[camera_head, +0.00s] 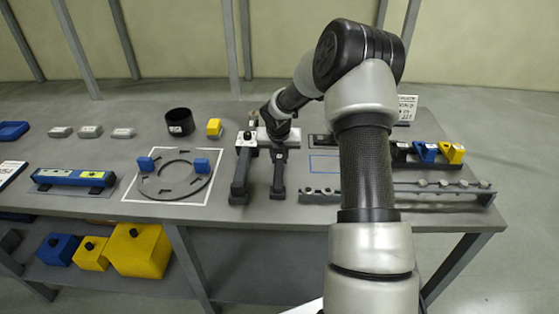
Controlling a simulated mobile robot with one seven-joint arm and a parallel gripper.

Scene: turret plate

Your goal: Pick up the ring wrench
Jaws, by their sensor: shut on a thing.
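My gripper (279,149) is at the back middle of the grey table, at the end of my arm, which reaches in from the right. A dark, long-handled tool, which looks like the ring wrench (278,178), runs from under my gripper toward the front of the table. My gripper appears shut on its far end. The jaws and that end are small and partly hidden by my wrist. I cannot tell whether the wrench is clear of the table.
A second dark tool (240,180) stands close on the left. Further left are a flat dark ring (176,190) with blue blocks and a black cylinder (180,122). A grey rail (400,195) and yellow and blue blocks (452,153) are at the right.

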